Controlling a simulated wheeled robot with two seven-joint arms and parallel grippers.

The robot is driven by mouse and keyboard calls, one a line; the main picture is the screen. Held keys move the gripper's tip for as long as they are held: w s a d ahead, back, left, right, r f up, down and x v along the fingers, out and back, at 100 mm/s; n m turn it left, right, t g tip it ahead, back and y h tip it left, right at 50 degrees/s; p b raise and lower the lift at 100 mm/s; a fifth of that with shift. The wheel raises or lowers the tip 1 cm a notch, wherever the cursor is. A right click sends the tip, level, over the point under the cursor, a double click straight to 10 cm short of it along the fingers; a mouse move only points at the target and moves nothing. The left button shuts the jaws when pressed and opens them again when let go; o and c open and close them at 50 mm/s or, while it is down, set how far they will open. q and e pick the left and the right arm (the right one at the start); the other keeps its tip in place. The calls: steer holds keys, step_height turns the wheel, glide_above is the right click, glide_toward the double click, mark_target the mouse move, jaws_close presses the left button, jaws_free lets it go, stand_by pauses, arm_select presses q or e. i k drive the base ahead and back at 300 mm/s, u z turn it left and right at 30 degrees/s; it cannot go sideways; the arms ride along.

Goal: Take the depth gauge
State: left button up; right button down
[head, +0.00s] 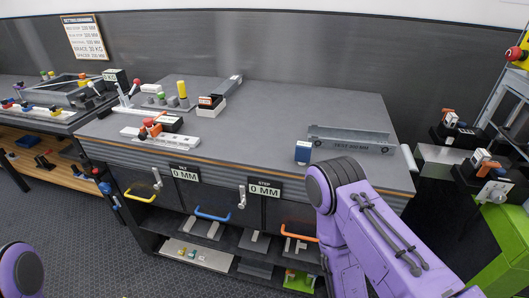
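I cannot tell for sure which thing is the depth gauge. A small blue and white block (303,152) stands on the grey workbench (260,120), left of a long grey part marked with text (350,140). A black and white device with an orange edge (210,105) sits farther back on the bench. My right arm rises at the lower right with its bend in front of the bench's front edge. Only a purple joint of my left arm shows at the bottom left corner. Neither gripper shows.
Red-knobbed fittings (155,125) and a yellow cylinder (182,89) stand on the bench's left part. A green machine (500,245) stands at right. The bench's middle is clear.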

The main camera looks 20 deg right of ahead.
mark_target(303, 154)
steer(key=k, duration=0.65)
steer(key=z, duration=1.15)
steer(key=i, duration=0.4)
